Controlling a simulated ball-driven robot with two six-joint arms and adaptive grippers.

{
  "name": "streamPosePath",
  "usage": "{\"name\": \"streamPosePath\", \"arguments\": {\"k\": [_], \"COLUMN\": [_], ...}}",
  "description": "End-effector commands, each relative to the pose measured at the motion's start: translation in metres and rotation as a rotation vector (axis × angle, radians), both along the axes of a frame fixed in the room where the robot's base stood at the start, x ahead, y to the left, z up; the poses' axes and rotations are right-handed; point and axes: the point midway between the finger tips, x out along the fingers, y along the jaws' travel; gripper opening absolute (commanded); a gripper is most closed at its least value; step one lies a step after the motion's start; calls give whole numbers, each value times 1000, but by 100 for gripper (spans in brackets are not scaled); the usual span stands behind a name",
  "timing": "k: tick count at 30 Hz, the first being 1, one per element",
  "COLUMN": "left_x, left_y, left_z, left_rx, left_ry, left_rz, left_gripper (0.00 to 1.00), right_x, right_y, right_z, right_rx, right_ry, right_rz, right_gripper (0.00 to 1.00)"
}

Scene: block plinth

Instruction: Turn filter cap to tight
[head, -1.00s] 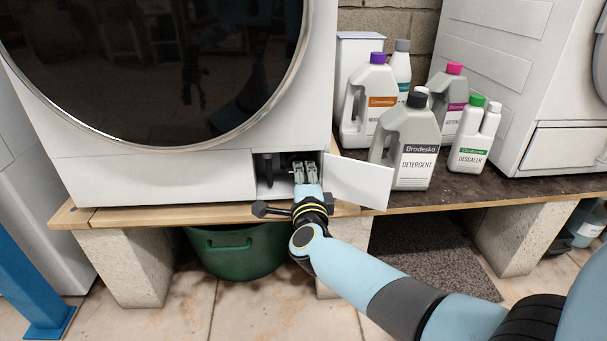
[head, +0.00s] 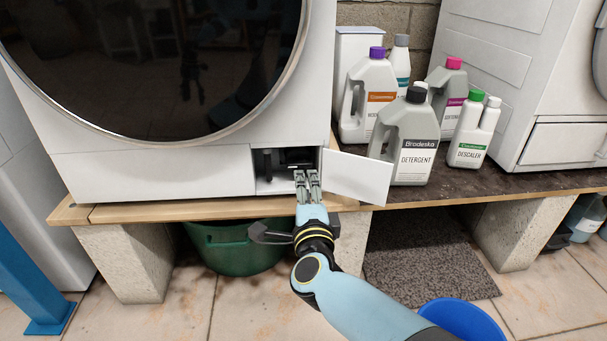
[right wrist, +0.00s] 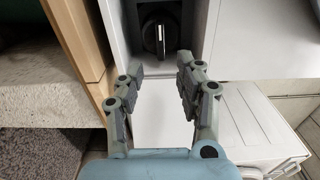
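The round black filter cap (right wrist: 160,34), with a raised grip bar bearing a white mark, sits in the recess in the right wrist view. The bar runs roughly up and down in that picture. My right gripper (right wrist: 158,68) is open and empty, its fingers spread short of the cap, with a visible gap. In the head view my right gripper (head: 307,175) is at the mouth of the dark service recess (head: 270,184); the cap is hard to make out there. The recess's white flap (head: 357,177) stands open to the right. My left gripper is not in view.
The white washer (head: 150,178) stands on a wooden plank (head: 160,213) over concrete blocks (head: 130,265). Several bottles, including the grey detergent bottle (head: 408,140), stand right of the flap. A green tub (head: 235,248) and a blue bowl (head: 462,318) are lower down.

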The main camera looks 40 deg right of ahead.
Motion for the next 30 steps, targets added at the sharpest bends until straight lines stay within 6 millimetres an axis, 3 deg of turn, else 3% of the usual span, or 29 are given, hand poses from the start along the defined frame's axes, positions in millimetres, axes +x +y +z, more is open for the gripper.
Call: {"name": "streamPosePath", "arguments": {"k": [3,9,27,30], "left_x": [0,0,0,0], "left_y": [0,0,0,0], "left_z": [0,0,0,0], "left_rx": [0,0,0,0], "left_ry": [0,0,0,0], "left_rz": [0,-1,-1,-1], "left_gripper": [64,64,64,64], "right_x": [-22,-41,-44,-53], "right_y": [13,25,27,26], "right_z": [0,0,0,-8], "right_rx": [1,0,-1,-4], "right_ry": [2,0,1,20], "right_rz": [-1,0,0,1], "right_gripper": [36,36,36,36]}}
